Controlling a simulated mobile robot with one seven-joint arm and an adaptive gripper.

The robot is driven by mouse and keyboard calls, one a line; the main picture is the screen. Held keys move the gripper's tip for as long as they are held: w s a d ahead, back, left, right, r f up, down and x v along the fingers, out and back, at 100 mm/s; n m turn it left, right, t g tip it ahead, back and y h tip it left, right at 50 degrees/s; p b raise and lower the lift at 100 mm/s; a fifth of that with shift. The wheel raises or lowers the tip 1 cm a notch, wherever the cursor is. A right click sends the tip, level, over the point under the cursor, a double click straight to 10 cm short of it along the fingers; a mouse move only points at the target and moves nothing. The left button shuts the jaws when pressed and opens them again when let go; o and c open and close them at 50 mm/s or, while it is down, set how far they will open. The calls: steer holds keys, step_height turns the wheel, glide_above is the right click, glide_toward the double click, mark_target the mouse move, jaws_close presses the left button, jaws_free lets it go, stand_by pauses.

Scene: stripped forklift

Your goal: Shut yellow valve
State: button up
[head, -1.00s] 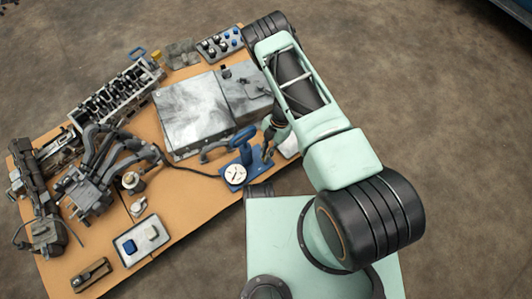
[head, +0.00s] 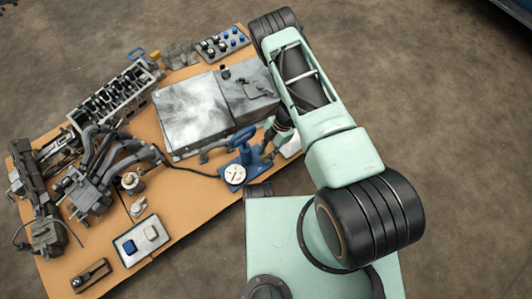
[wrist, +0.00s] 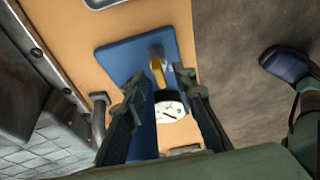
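The yellow valve lever (wrist: 158,72) shows in the wrist view on a blue base plate (wrist: 118,56), beside a grey post. It lies just above the white dial gauge (wrist: 170,110). My gripper (wrist: 160,82) is open, with one finger on each side of the lever and gauge; I see no clear contact. In the head view the blue gauge device (head: 242,160) stands at the table's near right edge, with its white dial (head: 234,174) in front. My gripper (head: 271,144) is beside its right side. The yellow lever cannot be made out in the head view.
A large grey metal box (head: 190,112) stands behind the blue device, with a bent grey pipe (wrist: 99,118) near my left finger. Engine parts (head: 90,180) fill the left side. Floor lies beyond the right edge.

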steer(key=v, duration=1.2)
steer(key=shift+d, duration=0.1)
